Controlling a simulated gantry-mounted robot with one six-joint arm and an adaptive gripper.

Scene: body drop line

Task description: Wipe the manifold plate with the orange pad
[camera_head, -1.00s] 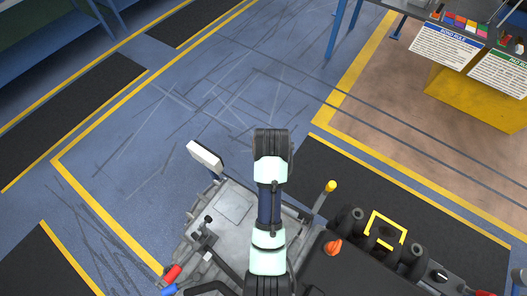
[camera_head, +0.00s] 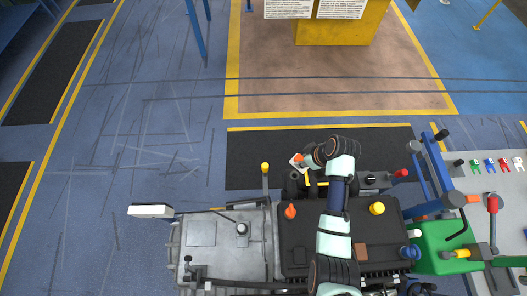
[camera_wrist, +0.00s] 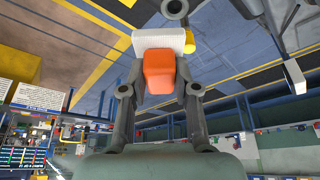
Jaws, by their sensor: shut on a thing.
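The orange pad (camera_wrist: 159,72) is an orange block with a white slab on its far end. It is held between the two fingers of my gripper (camera_wrist: 160,88) in the wrist view. In the head view my gripper (camera_head: 303,159) and the pad's orange and white end are just beyond the engine's far edge. A yellow-outlined patch (camera_head: 310,185), which looks like the manifold plate, sits between dark round parts, partly hidden by my arm. The pad appears apart from it and farther away, but its height is unclear.
A yellow-knobbed rod (camera_head: 265,168) stands left of the plate. An orange cap (camera_head: 290,211) and a yellow cap (camera_head: 377,208) rise from the engine. A green container (camera_head: 442,246) and a bench (camera_head: 485,185) with tools lie right.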

